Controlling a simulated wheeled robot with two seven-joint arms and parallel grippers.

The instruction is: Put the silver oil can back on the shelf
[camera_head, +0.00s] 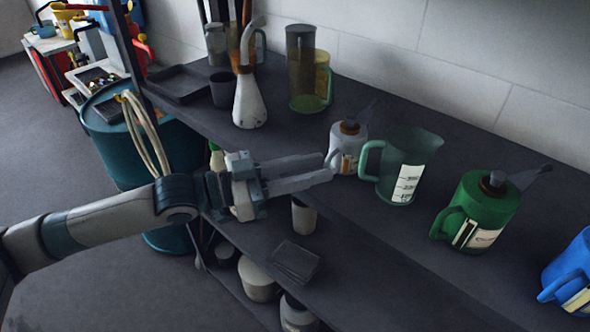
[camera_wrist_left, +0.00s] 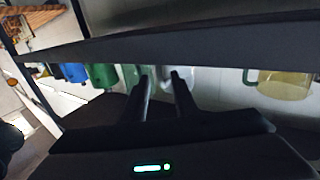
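The silver oil can (camera_head: 350,142), pale with a brown cap, grey spout and label, stands upright on the upper dark shelf (camera_head: 400,225), left of a clear green measuring jug. My left gripper (camera_head: 328,167) reaches in from the left, with its fingertips at the can's handle side. In the left wrist view, the two fingers of my left gripper (camera_wrist_left: 161,78) are apart, with a pale shape between them that is too dim to make out. I cannot tell whether they touch the handle. My right gripper is not in view.
The clear green jug (camera_head: 403,165), a green can (camera_head: 478,212) and a blue can (camera_head: 573,275) stand to the right. A white long-necked can (camera_head: 250,100) and a yellowish jug (camera_head: 309,75) stand behind left. A lower shelf holds a cup (camera_head: 304,216) and dark squares (camera_head: 295,262).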

